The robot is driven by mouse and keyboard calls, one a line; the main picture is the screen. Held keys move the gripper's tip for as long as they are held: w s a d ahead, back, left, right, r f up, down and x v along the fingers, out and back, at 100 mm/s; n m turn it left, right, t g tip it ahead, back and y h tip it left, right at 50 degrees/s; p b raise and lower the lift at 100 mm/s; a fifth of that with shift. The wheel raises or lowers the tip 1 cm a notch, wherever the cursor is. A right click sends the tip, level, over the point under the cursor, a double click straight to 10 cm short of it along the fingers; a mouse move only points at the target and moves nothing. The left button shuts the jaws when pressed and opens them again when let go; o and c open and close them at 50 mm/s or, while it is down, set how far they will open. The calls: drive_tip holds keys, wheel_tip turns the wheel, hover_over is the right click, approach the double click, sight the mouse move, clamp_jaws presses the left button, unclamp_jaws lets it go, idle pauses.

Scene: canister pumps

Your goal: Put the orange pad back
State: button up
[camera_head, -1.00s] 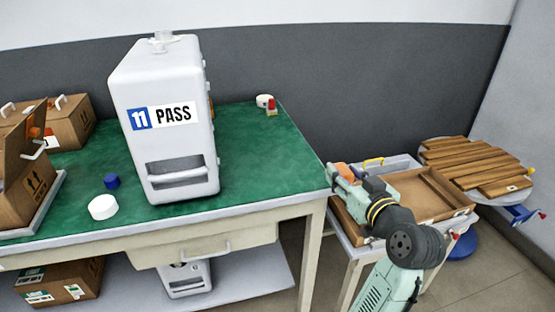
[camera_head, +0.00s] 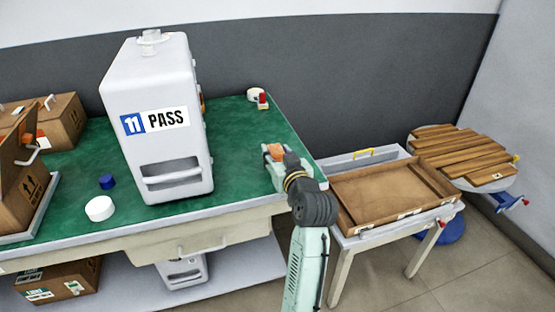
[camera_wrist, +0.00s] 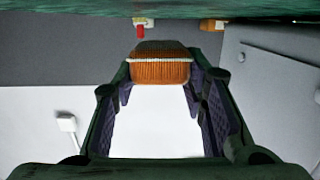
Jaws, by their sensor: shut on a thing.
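The orange pad (camera_head: 275,151) is held at the tip of my gripper (camera_head: 272,157), over the right part of the green table. In the wrist view the pad (camera_wrist: 160,68), ribbed orange with a pale line across it, sits between the fingertips of my gripper (camera_wrist: 160,82), which is shut on it. The white canister pump (camera_head: 155,150), marked "11 PASS", stands upright on the table to the left of my gripper. An orange-yellow part shows on its right side. Its far side is hidden.
A white roll with a red part (camera_head: 257,97) lies near the table's back edge. A white lid (camera_head: 99,208) and a blue cap (camera_head: 107,182) lie left of the pump. The wooden tray (camera_head: 358,221) on the side table (camera_head: 435,222) looks empty. Cardboard boxes (camera_head: 62,118) stand at left.

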drive_tip(key=shift+f, duration=1.4)
drive_tip(key=shift+f, duration=0.1)
drive_tip(key=shift+f, duration=0.15)
drive_tip(key=o, duration=1)
drive_tip(key=shift+o, duration=0.2)
drive_tip(key=shift+r, duration=0.2)
drive_tip(key=b+v, duration=0.2)
drive_tip(key=v, duration=1)
